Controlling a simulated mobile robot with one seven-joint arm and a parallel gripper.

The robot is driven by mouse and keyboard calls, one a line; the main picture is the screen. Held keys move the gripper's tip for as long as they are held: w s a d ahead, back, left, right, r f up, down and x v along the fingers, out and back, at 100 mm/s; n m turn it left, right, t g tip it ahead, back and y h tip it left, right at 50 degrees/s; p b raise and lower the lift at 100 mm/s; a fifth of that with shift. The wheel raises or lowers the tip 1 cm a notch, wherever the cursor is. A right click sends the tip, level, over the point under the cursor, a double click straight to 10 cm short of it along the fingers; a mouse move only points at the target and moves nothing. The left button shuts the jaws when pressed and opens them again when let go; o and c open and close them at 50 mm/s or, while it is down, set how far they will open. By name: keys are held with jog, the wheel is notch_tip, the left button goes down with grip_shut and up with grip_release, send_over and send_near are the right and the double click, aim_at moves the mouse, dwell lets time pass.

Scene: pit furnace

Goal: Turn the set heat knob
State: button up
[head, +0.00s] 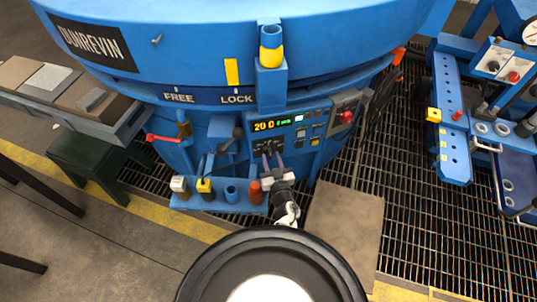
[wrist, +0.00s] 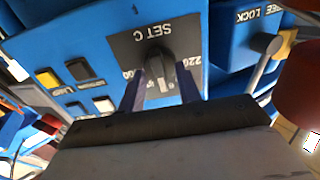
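The set heat knob (wrist: 158,66) is a dark pointer knob on a dark plate marked "SET C", upside down in the wrist view, with parts of scale numbers at its sides. In the head view the knob area (head: 268,147) lies below the lit display, small and partly covered by my gripper. My gripper (wrist: 161,78) reaches toward the panel with its two dark fingers on either side of the knob. A gap shows between each finger and the knob, so the gripper looks open. It also shows in the head view (head: 271,160). Whether a finger touches the knob is unclear.
The lit display (head: 272,123) shows yellow and green characters. Panel buttons (head: 308,130) sit to its right. A blue shelf (head: 217,203) with several holders and tools runs below. A red-handled lever (head: 163,138) sticks out left. A blue bench (head: 453,120) stands at right.

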jog(key=shift+w, duration=0.1)
jog(key=shift+c, duration=0.4)
grip_shut()
